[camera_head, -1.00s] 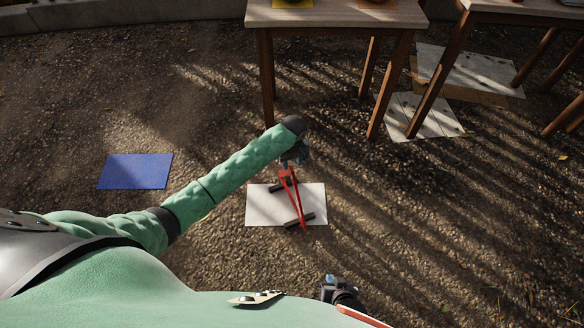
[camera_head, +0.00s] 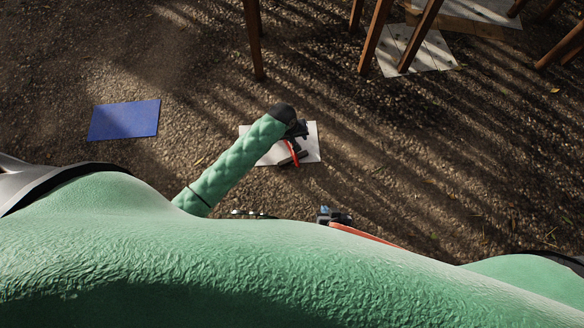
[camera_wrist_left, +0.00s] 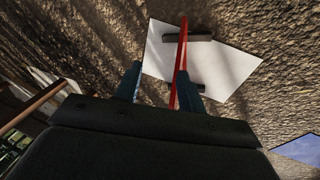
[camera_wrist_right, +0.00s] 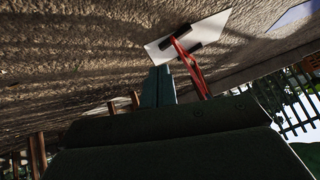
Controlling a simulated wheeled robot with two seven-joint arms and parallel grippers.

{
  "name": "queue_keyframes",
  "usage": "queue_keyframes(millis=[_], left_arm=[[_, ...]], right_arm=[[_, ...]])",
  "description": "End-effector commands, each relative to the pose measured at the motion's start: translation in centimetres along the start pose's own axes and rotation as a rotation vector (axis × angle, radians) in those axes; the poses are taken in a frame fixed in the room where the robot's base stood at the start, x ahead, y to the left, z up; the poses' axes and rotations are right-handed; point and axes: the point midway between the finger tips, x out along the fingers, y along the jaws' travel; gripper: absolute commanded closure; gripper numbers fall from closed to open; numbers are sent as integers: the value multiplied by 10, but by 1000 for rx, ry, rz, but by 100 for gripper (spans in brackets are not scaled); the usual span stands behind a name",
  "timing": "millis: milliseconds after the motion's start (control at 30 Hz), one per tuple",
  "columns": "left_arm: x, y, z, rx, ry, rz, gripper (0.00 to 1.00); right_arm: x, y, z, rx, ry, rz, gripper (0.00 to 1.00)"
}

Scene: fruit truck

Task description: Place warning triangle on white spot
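The red warning triangle (camera_head: 292,152) stands on its dark feet over the white spot (camera_head: 311,150), mostly hidden by my left arm in the head view. In the left wrist view the triangle (camera_wrist_left: 182,62) and both feet show on the white spot (camera_wrist_left: 228,72). My left gripper (camera_wrist_left: 160,84) is open, its fingers apart with the triangle's top between them, close to the right finger. My right gripper (camera_wrist_right: 158,86) is shut and empty, its fingers side by side. In its view the triangle (camera_wrist_right: 189,66) stands beyond it on the white spot (camera_wrist_right: 212,30).
A blue mat (camera_head: 124,120) lies on the gravel at left. Wooden table legs (camera_head: 254,40) stand behind the white spot, and pale boards (camera_head: 415,50) lie at the upper right. The gravel right of the white spot is clear. My body fills the lower picture.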

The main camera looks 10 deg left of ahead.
Motion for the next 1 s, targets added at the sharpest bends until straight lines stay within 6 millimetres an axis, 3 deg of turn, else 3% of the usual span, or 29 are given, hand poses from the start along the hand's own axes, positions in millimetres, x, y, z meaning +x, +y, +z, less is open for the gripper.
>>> queue_keyframes(millis=[33, 300, 600, 800, 1000], left_arm=[[8, -1, 22, 28, 9, 27, 60], [28, -6, 107, 201, 131, 142, 60], [25, -26, 194, 375, 304, 186, 60], [14, -40, 234, 465, 399, 171, 60], [8, -45, 248, 504, 438, 159, 60]], right_arm=[[0, 0, 0, 0, 0, 0, 100], [-2, -1, 6, 2, -7, 0, 100], [-4, -2, 14, 5, -17, -1, 100], [-2, -1, 9, 3, -11, 0, 100], [-1, 0, 2, 1, -2, 0, 100]])
